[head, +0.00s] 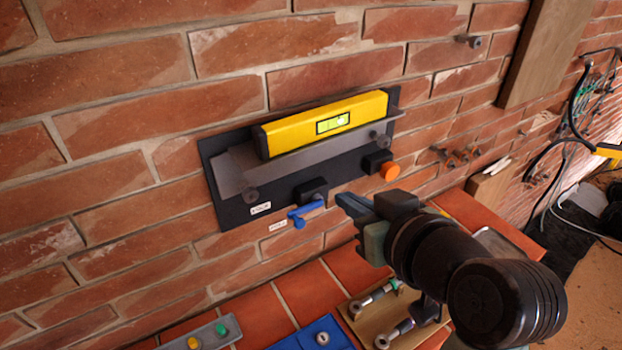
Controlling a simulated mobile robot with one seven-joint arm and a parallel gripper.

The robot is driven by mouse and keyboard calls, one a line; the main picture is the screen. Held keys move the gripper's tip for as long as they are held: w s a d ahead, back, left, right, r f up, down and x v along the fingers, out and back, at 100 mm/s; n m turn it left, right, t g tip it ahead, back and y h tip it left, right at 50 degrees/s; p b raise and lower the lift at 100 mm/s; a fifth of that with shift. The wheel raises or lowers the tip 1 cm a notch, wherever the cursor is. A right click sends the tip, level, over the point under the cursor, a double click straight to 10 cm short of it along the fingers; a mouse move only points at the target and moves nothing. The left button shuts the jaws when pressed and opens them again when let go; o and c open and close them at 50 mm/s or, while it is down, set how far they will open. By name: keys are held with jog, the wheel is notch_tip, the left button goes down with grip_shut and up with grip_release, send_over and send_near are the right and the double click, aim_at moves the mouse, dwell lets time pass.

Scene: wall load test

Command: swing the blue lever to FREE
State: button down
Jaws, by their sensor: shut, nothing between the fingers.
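The blue lever (303,212) sits on a black block at the lower edge of a dark plate (228,190) on the brick wall. Its arm points down and to the left. Two small white labels are near it: one on the plate (260,208) and one at the lever's lower left (278,224). Their words are too small to read surely. My gripper (345,203) is shut and empty, just right of the lever, with a small gap seeming to lie between them in this view.
A yellow spirit level (285,132) rests on a grey shelf (232,172) above the lever. An orange knob (390,171) is on the plate's right. Below, the red tiled ledge (258,308) holds a blue item (300,340), a grey button box (207,334) and a board with metal fittings (348,311).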

jog(key=s+r+g+p, duration=0.1)
jog(key=p, duration=0.1)
jog(key=s+r+g+y+p, duration=0.1)
jog(key=p, duration=0.2)
jog(key=s+r+n+g+p, duration=0.1)
jog(key=s+p, duration=0.1)
jog(key=shift+d+y, duration=0.25)
jog(key=shift+y, duration=0.15)
jog(key=shift+w, duration=0.1)
jog(key=p, duration=0.3)
send_near(297, 217)
notch_tip(297, 217, up, 2)
jog(key=w+a, duration=0.1)
jog(key=w, duration=0.2)
jog(key=shift+w+a+f+p, duration=0.15)
jog(key=shift+a+f+p, duration=0.15)
jog(key=shift+f, duration=0.4)
jog(key=shift+w+a+f+p, duration=0.1)
jog(key=shift+a+f+p, duration=0.15)
jog(key=shift+f, duration=0.5)
jog(key=shift+w+a+f+p, duration=0.15)
jog(key=shift+a+f+p, duration=0.15)
jog(key=shift+f, duration=0.4)
jog(key=shift+a+f+h+b, duration=0.1)
jog(key=shift+f+h+b, duration=0.1)
jog(key=shift+h+b, duration=0.15)
